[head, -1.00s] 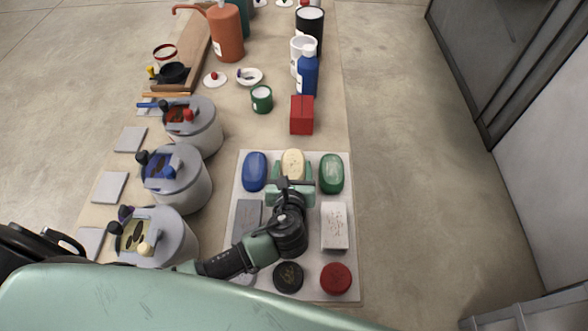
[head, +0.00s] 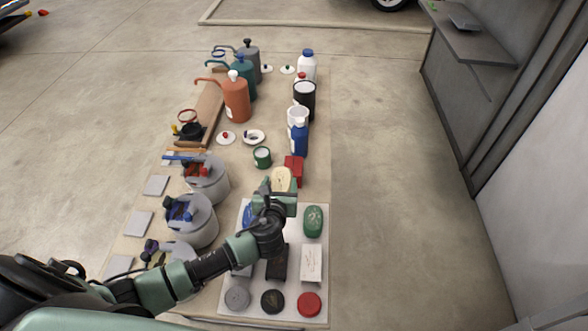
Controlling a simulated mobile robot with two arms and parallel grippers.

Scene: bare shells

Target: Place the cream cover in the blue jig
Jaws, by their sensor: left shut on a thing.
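The cream cover (head: 281,178) is an oval shell, held up past the far edge of the pale tray (head: 321,262). My left gripper (head: 277,190) is shut on it; the gripper and wrist hide its near end. A blue oval cover (head: 247,214) on the tray is partly hidden by my gripper. A green oval cover (head: 313,221) lies right of it. A grey round fixture with a blue top (head: 187,210) stands left of the tray; I cannot tell for sure that it is the blue jig. My right gripper is out of view.
A red box (head: 294,168) and blue bottle (head: 299,138) stand close behind the cream cover. A green cup (head: 262,157) is to its left.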

